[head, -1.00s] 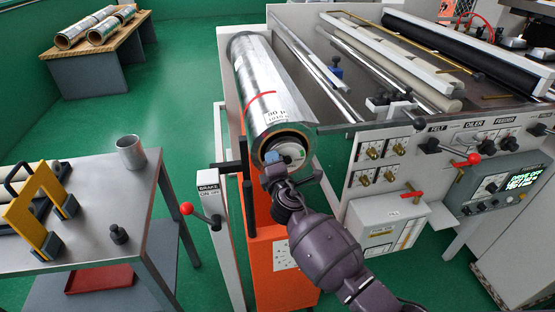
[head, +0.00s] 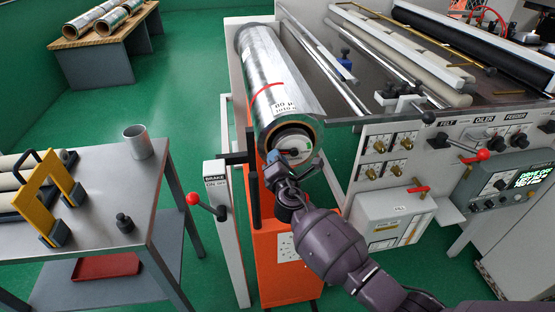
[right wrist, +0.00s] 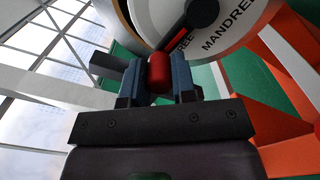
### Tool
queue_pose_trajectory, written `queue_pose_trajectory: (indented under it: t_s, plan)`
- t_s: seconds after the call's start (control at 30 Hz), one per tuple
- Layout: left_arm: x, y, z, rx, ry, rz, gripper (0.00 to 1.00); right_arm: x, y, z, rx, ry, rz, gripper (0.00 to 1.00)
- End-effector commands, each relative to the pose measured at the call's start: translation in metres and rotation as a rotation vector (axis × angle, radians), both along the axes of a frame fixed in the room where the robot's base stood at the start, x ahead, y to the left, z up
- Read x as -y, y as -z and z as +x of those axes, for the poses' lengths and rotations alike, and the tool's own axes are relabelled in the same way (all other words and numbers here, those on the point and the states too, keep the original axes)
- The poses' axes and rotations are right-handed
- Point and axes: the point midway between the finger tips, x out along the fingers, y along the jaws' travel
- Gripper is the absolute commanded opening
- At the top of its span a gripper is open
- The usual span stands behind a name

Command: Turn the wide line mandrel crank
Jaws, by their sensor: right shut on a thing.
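The foil roll (head: 262,75) lies on the orange stand at the front of the machine. The mandrel's white end disc (head: 293,146) faces me at its near end; it also shows in the right wrist view (right wrist: 230,22), lettered MANDREL and FREE. A dark crank arm (right wrist: 192,22) crosses the disc and ends near a red knob (right wrist: 158,72). My right gripper (right wrist: 158,78) is shut on the red knob, with a finger on each side. In the head view my right gripper (head: 284,169) is at the disc's lower left and hides the knob. My left gripper is not in view.
A brake post (head: 215,180) with a red-knobbed lever (head: 193,199) stands left of the orange stand (head: 283,255). A steel table (head: 140,190) with a cup (head: 137,142) is farther left. The control panel (head: 490,190) is at the right.

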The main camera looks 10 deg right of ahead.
Motion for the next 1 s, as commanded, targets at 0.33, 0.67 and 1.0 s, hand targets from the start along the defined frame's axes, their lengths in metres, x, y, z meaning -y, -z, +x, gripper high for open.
queue_pose_trajectory:
  t_s: [0.33, 0.67, 1.0]
  plan:
    - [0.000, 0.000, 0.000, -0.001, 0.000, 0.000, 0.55, 0.001, 0.003, -0.001, -0.005, 0.002, 0.000, 0.43]
    - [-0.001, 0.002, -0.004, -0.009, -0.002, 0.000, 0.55, 0.001, 0.001, -0.001, -0.002, 0.001, 0.001, 0.51]
    - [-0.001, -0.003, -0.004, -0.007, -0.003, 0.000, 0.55, 0.002, 0.002, -0.040, -0.004, 0.002, 0.003, 0.51]
